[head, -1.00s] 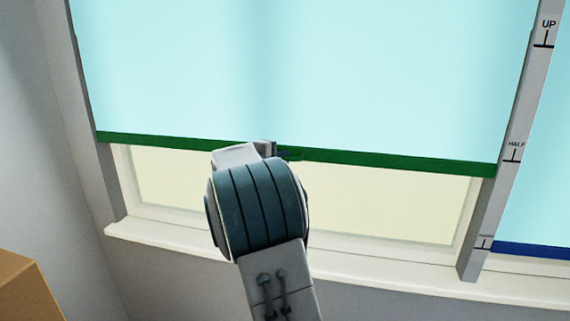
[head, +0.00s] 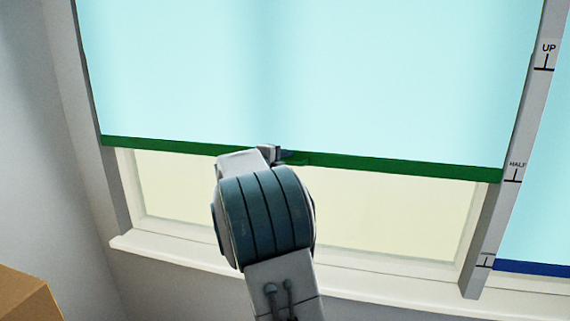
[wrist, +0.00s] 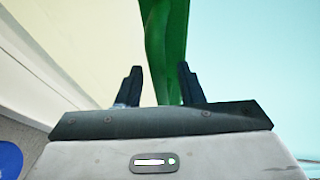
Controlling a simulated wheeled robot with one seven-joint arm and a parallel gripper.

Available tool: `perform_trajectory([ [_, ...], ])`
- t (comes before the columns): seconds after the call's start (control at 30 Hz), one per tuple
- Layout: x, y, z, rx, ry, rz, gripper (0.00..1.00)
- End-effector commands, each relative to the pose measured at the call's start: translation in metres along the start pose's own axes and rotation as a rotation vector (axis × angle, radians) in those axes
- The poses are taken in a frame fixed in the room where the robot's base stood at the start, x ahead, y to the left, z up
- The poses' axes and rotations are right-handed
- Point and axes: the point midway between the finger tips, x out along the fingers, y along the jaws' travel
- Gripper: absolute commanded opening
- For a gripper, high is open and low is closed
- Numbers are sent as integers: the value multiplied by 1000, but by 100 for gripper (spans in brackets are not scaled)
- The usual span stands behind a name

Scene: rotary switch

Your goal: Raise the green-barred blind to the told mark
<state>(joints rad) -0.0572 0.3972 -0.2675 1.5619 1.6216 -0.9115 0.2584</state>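The light blue blind (head: 330,70) has a green bar (head: 400,168) along its lower edge. The bar's right end is about level with the HALF mark (head: 515,180) on the grey side post, well below the UP mark (head: 545,68). My gripper (head: 272,153) is at the middle of the bar, by a small green tab (head: 298,160). In the wrist view my gripper (wrist: 160,85) has its two dark fingers apart, with the green bar (wrist: 172,45) passing between them. A gap shows by the left finger; contact at the right finger is unclear.
A second blind with a blue bar (head: 535,268) hangs to the right of the post, lower than the green bar. A white sill (head: 180,254) runs below the window. A brown box (head: 25,298) is at the lower left.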

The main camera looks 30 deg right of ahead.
Motion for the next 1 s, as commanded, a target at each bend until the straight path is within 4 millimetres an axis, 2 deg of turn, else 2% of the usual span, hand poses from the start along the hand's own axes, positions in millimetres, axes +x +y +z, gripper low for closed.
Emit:
perform_trajectory([
  [0.2, -1, 0, 0, 0, 0, 0, 34],
  [0.33, -13, 1, 1, 1, -3, 0, 34],
  [0.8, -112, 2, 1, 1, -3, 0, 34],
  [1.0, -134, 1, 0, 0, -1, 0, 34],
])
